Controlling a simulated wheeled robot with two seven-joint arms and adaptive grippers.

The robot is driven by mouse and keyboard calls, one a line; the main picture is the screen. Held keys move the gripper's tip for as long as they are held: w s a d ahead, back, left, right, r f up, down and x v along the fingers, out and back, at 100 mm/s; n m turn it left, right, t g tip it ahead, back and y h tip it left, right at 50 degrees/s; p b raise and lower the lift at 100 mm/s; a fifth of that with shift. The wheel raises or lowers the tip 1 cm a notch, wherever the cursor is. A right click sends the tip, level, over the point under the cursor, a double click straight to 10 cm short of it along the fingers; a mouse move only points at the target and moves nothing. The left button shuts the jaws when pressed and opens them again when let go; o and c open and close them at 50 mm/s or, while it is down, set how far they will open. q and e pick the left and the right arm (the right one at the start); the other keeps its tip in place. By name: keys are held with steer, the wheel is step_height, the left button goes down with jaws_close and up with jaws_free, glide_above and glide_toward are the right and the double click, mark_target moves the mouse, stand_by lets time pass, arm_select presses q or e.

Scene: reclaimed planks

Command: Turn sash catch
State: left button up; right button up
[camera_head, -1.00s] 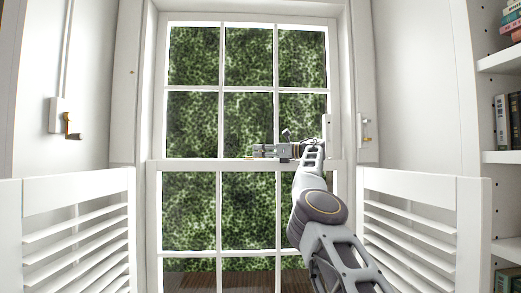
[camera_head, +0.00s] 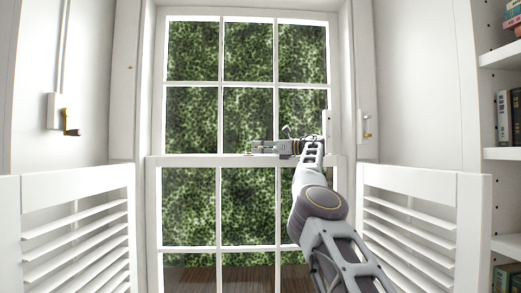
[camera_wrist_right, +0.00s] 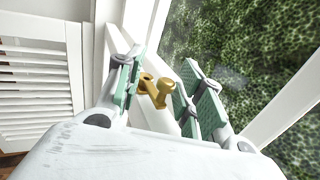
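The brass sash catch (camera_wrist_right: 156,90) sits on the white meeting rail (camera_head: 190,161) of the sash window. In the wrist view it has a knob-ended lever and an upright post. My right gripper (camera_wrist_right: 160,74) is open, with one green-padded finger on each side of the catch. The catch appears between the fingers, with gaps on both sides; I cannot tell if either finger touches it. In the head view my right gripper (camera_head: 257,149) lies along the rail, pointing left, and only a small bit of brass shows by its tips. My left gripper is out of view.
Louvred half shutters stand at the left (camera_head: 78,184) and right (camera_head: 420,184). A bookshelf (camera_head: 502,157) is at the far right. Glass lies close behind the gripper.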

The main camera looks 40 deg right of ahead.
steer(key=shift+s+d, duration=0.35)
steer(key=shift+s, duration=0.05)
steer(key=v, duration=1.1)
steer(key=shift+w+f, duration=0.1)
steer(key=shift+f, duration=0.05)
stand_by(0.3)
